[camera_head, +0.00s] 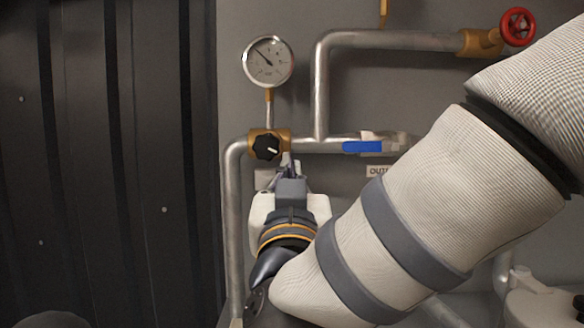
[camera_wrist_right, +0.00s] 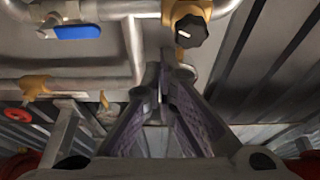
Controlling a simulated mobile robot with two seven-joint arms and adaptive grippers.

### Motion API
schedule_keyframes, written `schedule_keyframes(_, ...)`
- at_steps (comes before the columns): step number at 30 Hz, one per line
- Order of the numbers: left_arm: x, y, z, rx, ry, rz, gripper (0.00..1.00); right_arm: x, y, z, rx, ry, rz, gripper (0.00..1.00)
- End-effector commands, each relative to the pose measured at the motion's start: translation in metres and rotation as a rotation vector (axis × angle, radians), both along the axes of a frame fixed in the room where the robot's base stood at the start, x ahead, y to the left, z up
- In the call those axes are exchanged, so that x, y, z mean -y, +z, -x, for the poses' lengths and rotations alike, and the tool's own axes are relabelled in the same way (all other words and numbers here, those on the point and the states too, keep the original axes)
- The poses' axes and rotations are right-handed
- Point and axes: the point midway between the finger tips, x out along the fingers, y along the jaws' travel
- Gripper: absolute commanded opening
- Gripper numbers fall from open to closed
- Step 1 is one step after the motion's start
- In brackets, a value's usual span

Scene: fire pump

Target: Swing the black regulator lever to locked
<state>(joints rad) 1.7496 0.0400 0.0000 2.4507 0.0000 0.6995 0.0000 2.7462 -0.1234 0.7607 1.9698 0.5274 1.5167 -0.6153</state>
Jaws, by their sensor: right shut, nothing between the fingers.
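The black regulator lever (camera_head: 267,147) is a black knob with a white mark, on a brass body at the corner of the pipe below the gauge. In the right wrist view the black knob (camera_wrist_right: 190,31) is at the top, right of centre, with its white mark showing. My right gripper (camera_head: 289,166) is shut and empty, just below and to the right of the knob. In the right wrist view its fingertips (camera_wrist_right: 167,66) meet below the knob, apart from it in the picture. Whether they touch the brass body or pipe, I cannot tell. My left gripper is not in view.
A round pressure gauge (camera_head: 268,61) stands above the knob. A blue-handled valve (camera_head: 362,147) sits on the pipe to the right, with a partly hidden label below. A red handwheel (camera_head: 517,27) is at upper right. Dark ribbed panels (camera_head: 110,160) fill the left.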

Motion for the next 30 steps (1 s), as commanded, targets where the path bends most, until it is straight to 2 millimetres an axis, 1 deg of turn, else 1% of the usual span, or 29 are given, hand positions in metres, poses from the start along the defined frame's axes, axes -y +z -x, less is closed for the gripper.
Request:
schedule_keyframes(2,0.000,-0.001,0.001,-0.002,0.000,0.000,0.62,0.000,0.000,-0.003,-0.002,-0.001,-0.001,0.00)
schedule_keyframes(5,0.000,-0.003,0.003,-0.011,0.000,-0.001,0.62,0.000,0.002,-0.014,-0.003,-0.002,-0.003,0.00)
schedule_keyframes(15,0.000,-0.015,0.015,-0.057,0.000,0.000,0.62,0.001,0.024,-0.085,-0.007,-0.002,-0.004,0.00)
schedule_keyframes(17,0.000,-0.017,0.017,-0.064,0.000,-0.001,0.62,0.001,0.028,-0.097,-0.006,-0.002,-0.003,0.00)
schedule_keyframes(18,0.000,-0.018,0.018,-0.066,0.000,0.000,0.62,0.000,0.022,-0.099,-0.009,0.001,0.001,0.00)
schedule_keyframes(21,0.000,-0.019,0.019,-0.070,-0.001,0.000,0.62,0.000,0.006,-0.097,-0.008,0.001,0.001,0.00)
schedule_keyframes(24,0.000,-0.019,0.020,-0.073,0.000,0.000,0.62,0.000,-0.003,-0.096,-0.005,0.000,0.001,0.00)
schedule_keyframes(30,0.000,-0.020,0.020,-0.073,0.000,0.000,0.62,0.000,-0.008,-0.095,-0.001,0.000,0.001,0.00)
